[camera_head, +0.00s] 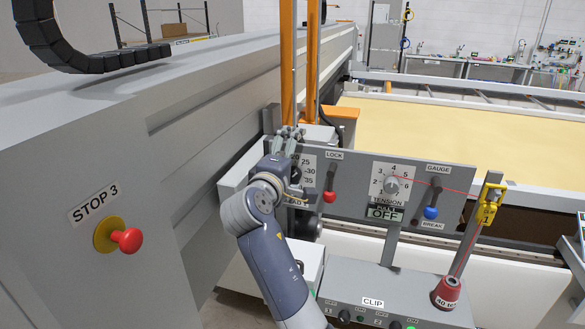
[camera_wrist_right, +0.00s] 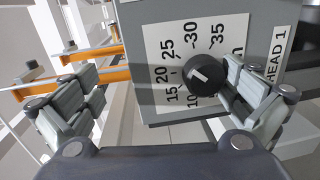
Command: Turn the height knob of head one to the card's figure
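The black height knob (camera_wrist_right: 201,74) sits on a white dial plate (camera_wrist_right: 150,62) marked 10 to 35, beside a HEAD 1 label (camera_wrist_right: 277,55). Its short white mark slants to the lower left; I cannot tell the exact figure. My right gripper (camera_wrist_right: 165,88) is open, with one finger left of the knob and apart, the other close at its right edge; contact is unclear. In the head view, my right gripper (camera_head: 284,140) is at the dial plate (camera_head: 307,168) and hides the knob. No card with a readable height figure shows. My left gripper is not in view.
Right of the dial are a red-tipped LOCK lever (camera_head: 330,184), a TENSION knob (camera_head: 392,184) and a blue-tipped GAUGE lever (camera_head: 432,205). A red thread runs to a yellow guide (camera_head: 488,200) and a red cone (camera_head: 447,292). Orange posts (camera_head: 288,65) stand behind. A red stop button (camera_head: 127,240) is left.

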